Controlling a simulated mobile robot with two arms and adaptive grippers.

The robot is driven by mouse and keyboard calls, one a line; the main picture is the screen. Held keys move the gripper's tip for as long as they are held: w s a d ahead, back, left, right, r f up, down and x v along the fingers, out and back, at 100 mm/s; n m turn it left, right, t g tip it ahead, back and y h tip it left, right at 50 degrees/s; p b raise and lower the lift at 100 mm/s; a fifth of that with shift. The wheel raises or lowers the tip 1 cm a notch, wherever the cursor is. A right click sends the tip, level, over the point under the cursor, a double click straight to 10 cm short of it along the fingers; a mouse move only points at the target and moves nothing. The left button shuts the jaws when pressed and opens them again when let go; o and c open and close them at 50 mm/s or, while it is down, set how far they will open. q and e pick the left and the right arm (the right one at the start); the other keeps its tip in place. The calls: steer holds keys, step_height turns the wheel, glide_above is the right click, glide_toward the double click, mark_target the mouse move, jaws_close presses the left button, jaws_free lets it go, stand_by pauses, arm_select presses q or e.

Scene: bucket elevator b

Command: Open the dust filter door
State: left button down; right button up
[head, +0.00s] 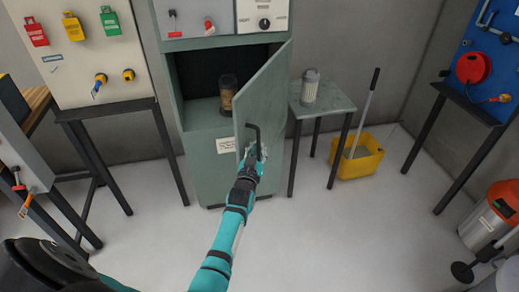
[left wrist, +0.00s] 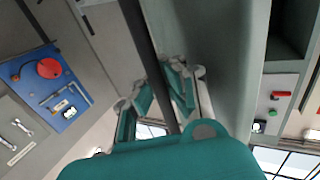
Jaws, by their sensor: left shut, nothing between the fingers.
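The grey-green dust filter door (head: 268,88) stands swung partly open on the right side of the cabinet (head: 205,150). A dark bar handle (head: 258,140) is on the door. A brownish, dirty filter cylinder (head: 228,92) stands inside the dark compartment. My left gripper (head: 253,158) is at the handle's lower part, shut with nothing held. In the left wrist view, the dark handle bar (left wrist: 147,45) runs down by the fingers (left wrist: 158,98); whether they touch it, I cannot tell. The door panel (left wrist: 212,60) is just right of it. My right gripper is not in view.
A small table (head: 335,103) right of the door holds a pale filter (head: 310,87). A yellow mop bucket (head: 357,156) stands beside it. The floor in front is clear.

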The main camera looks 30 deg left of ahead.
arm_select(q)
steer(key=c, duration=1.4)
jaws_free()
steer(key=shift+s, duration=0.45)
steer(key=shift+c, duration=0.2)
steer(key=shift+o, duration=0.5)
steer(key=shift+w+f, duration=0.1)
steer(key=shift+w, duration=0.1)
steer(key=v, duration=1.2)
